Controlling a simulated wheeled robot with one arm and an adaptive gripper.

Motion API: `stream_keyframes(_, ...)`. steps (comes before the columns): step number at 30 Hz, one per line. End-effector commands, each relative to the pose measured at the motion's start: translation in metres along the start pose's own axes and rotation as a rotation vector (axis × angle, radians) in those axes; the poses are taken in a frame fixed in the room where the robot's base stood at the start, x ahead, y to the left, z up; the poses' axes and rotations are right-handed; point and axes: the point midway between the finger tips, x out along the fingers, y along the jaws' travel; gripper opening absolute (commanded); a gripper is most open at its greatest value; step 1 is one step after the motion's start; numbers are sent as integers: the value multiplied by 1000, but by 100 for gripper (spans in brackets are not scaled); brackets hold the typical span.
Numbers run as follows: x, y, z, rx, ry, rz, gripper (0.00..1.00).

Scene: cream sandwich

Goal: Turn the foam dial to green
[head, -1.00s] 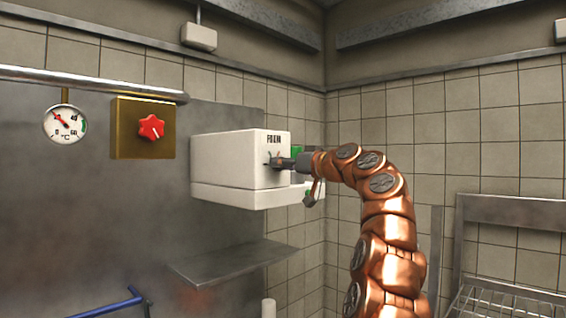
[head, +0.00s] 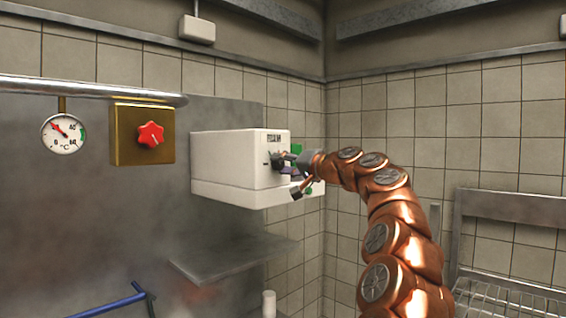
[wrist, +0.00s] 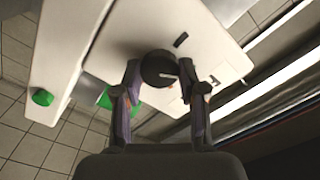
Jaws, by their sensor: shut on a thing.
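The foam dial (wrist: 158,68) is a dark round knob with a pale pointer line, on the front of the white machine (head: 228,160) labelled foam. In the wrist view my gripper (wrist: 160,78) has its two fingers on either side of the dial and is shut on it. In the head view my gripper (head: 290,165) covers much of the machine's front, and the dial is mostly hidden behind it. Another green patch (head: 297,148) shows behind my gripper in the head view.
A brass box with a red knob (head: 150,135) and a round thermometer (head: 63,133) are on the wall at left. A metal shelf (head: 230,260) lies below the machine. A wire rack (head: 510,297) stands at lower right.

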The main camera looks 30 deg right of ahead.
Motion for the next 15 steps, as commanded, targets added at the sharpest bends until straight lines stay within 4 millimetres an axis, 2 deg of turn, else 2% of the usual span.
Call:
stream_keyframes(14,0,0,0,11,1,1,6)
stream_keyframes(15,0,0,0,11,1,1,44)
